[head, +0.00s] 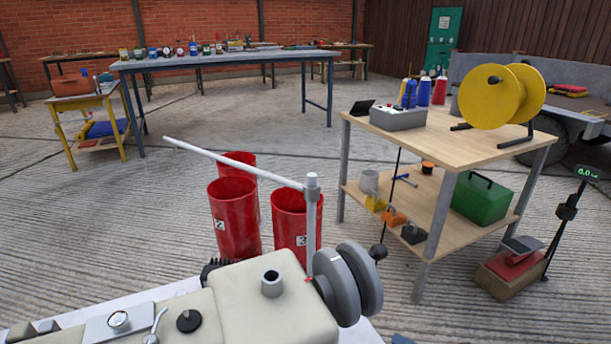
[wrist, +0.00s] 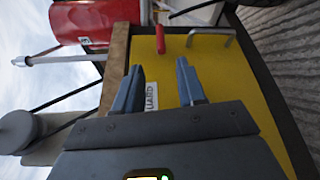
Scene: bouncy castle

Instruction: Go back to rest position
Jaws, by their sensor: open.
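My gripper (wrist: 159,72) shows in the wrist view with its two blue-grey fingers apart and nothing held between them. Behind the fingers is a yellow surface (wrist: 232,75) with a white lettered label, partly covered by a finger. A red handle (wrist: 161,40) and a bent metal bar (wrist: 213,32) stand beyond the fingertips, apart from them. In the head view my gripper cannot be made out.
A beige machine (head: 250,300) with a grey wheel fills the head view's lower front. Red bins (head: 235,222) stand behind it. A wooden table (head: 470,145) with a yellow reel (head: 502,96) is at right, a long workbench (head: 225,61) behind. Concrete floor lies open between.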

